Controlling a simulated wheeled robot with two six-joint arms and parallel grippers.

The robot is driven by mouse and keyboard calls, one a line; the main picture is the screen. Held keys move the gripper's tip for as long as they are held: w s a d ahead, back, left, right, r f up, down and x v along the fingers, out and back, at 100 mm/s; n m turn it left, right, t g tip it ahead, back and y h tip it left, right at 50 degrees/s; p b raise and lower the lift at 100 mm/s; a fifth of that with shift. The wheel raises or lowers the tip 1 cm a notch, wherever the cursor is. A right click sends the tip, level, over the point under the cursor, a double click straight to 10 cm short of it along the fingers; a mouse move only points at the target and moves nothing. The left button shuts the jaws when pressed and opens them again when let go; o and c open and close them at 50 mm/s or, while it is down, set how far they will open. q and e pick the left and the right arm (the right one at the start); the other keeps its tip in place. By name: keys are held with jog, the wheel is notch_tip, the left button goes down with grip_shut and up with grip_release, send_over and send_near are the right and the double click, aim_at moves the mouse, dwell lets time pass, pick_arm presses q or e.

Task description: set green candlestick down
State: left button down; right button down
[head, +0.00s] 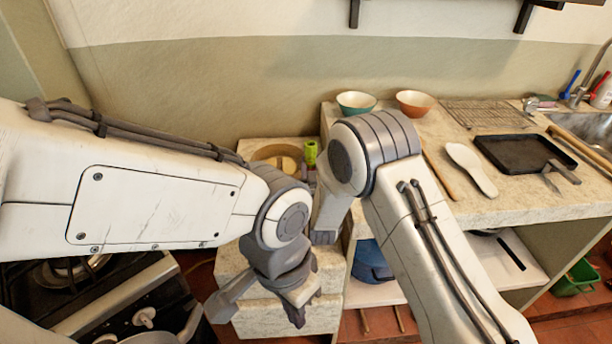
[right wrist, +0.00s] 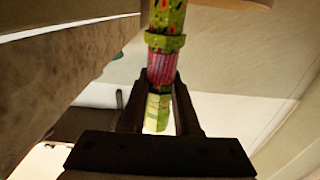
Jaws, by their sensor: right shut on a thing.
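The green candlestick, patterned with red and a pink band, shows in the right wrist view (right wrist: 163,62) between the fingers of my right gripper (right wrist: 160,100), which is shut on it. In the head view a green upright piece of it (head: 311,152) shows just left of my right forearm, beside a round tan dish. My right gripper is mostly hidden behind that arm there. My left gripper (head: 258,306) is low in the head view, with its fingers apart and nothing seen between them. The candlestick's base and whether it touches a surface cannot be told.
The round tan dish (head: 277,157) sits on the lower stone block at the back. The counter (head: 440,207) on the right holds a teal bowl (head: 356,102), an orange bowl (head: 415,103), a wire rack (head: 486,113) and a black tray (head: 521,153). A stove (head: 110,300) is lower left.

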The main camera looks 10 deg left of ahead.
jog(key=shift+f, duration=2)
jog(key=shift+s+a+f, duration=0.1)
jog(key=c, duration=0.6)
grip_release()
jog(key=shift+c, duration=0.2)
